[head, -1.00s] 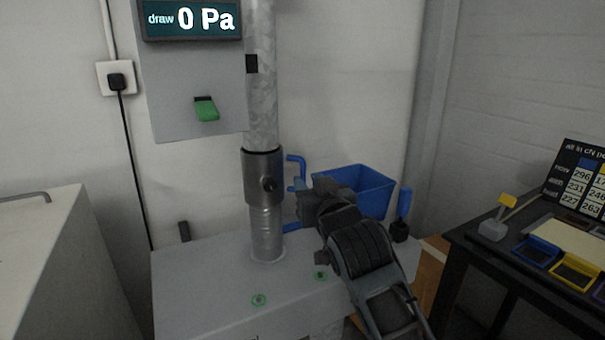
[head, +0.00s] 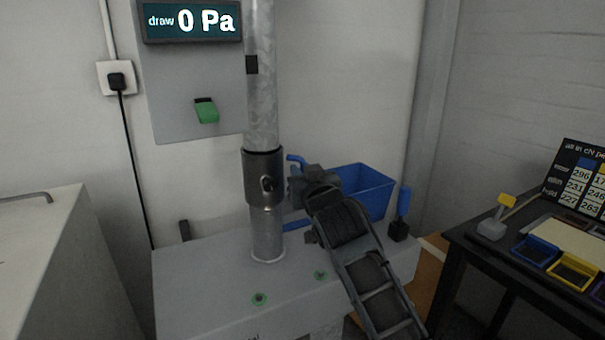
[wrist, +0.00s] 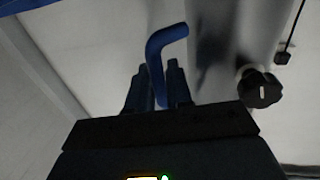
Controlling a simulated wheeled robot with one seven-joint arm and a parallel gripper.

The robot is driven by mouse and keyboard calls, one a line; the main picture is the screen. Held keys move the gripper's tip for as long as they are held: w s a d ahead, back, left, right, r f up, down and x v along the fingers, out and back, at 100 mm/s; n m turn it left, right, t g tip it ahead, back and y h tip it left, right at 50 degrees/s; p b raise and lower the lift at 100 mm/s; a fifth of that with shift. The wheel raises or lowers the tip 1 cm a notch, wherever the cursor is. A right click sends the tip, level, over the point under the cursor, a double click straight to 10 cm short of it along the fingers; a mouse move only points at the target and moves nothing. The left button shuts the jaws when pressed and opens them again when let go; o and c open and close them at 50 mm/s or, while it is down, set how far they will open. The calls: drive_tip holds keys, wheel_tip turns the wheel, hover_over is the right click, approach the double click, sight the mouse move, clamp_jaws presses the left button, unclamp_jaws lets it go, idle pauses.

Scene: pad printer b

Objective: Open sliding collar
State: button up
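The sliding collar (head: 263,177) is a dark metal sleeve around the upright galvanized pipe (head: 262,100). It carries a black knob (head: 267,184), and the knob (wrist: 260,88) shows a white line in the wrist view. A blue bent handle (head: 296,161) stands at the collar's right. In the wrist view the handle (wrist: 156,62) runs down between my two dark fingers and bends right towards the pipe. My gripper (wrist: 157,88) looks narrowly closed around it. In the head view my wrist hides the fingertips and part of the handle.
A blue bin (head: 365,190) is behind my arm. The grey cabinet top (head: 205,275) has green-ringed spots. A panel with a green switch (head: 206,111) and a display reading 0 Pa (head: 190,20) hangs at left. A dark table (head: 530,275) with trays stands at right.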

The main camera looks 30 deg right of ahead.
clamp_jaws()
wheel_tip(320, 180, up, 8)
drive_tip(key=p, duration=0.4)
drive_tip(key=shift+r+p, duration=0.15)
drive_tip(key=shift+p, duration=0.25)
drive_tip(key=shift+o, duration=2.2)
unclamp_jaws()
drive_tip(key=shift+f, duration=0.2)
